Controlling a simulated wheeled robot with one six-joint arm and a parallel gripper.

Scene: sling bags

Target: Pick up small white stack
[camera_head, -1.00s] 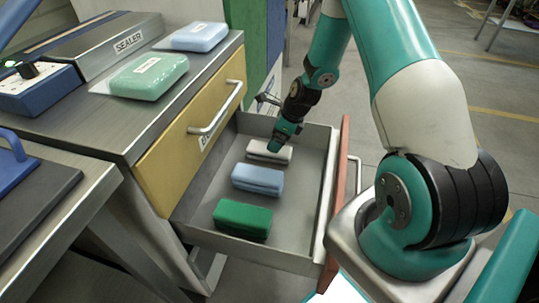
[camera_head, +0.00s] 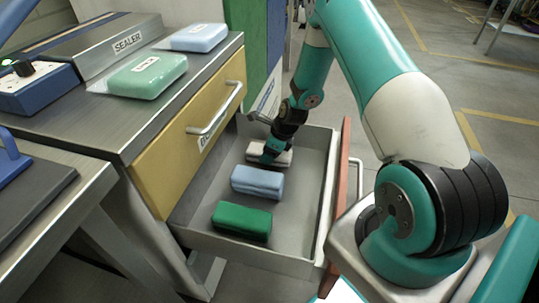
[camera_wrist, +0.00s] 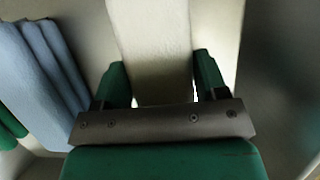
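The small white stack (camera_head: 284,156) lies in the open drawer, at the far end of a row with a blue stack and a green stack. My gripper (camera_head: 272,155) is down in the drawer at the white stack and partly covers it. In the wrist view the white stack (camera_wrist: 155,50) lies between the two green fingers of my gripper (camera_wrist: 164,82). The fingers stand apart on either side of it, with narrow gaps showing beside them. The fingertips' lower ends are hard to make out.
The blue stack (camera_head: 257,181) lies close beside the white one; it also shows at left in the wrist view (camera_wrist: 35,70). The green stack (camera_head: 241,220) is nearest. Drawer walls (camera_head: 330,190) surround them. Wrapped packs (camera_head: 146,76) and a sealer (camera_head: 105,45) sit on the counter.

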